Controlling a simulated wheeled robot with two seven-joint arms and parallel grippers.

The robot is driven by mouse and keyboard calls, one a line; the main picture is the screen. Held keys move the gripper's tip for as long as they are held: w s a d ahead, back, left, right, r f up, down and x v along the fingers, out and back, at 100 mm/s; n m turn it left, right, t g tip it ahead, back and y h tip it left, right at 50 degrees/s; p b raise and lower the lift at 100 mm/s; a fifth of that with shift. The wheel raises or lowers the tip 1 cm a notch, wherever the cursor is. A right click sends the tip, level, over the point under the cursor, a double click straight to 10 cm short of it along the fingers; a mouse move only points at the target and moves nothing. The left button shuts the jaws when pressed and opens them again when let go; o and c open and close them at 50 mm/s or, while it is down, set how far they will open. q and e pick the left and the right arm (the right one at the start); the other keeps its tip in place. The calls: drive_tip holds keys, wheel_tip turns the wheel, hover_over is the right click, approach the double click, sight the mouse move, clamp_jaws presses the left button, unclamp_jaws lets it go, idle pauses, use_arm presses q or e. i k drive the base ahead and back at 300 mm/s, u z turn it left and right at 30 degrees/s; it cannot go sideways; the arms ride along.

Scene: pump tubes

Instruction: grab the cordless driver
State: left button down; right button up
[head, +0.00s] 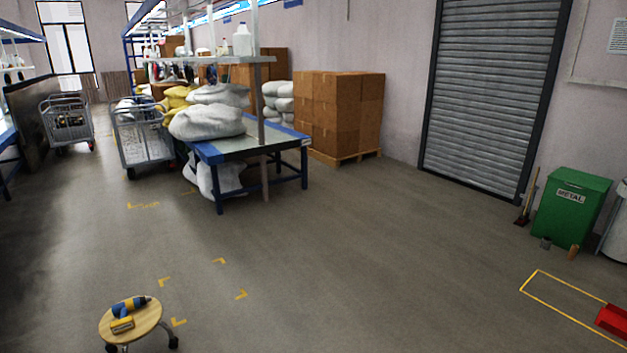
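The cordless driver (131,304) lies on the round wooden top of a low stool (150,322) at the bottom left of the head view. Neither of my grippers shows in this view.
Yellow corner marks (241,294) are on the open floor right of the stool. Farther back stand a blue-framed table (235,150) with white sacks, wire carts (140,143) and stacked boxes (338,112). A green metal bin (570,208) is at the right.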

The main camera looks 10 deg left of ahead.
sight(124, 323)
drive_tip(key=u, duration=0.2)
drive_tip(key=i, duration=2.55)
drive_tip(key=u, duration=1.25)
drive_tip(key=i, duration=1.3)
drive_tip(key=u, duration=1.95)
drive_tip(key=i, duration=0.95)
drive_tip(key=u, duration=0.5)
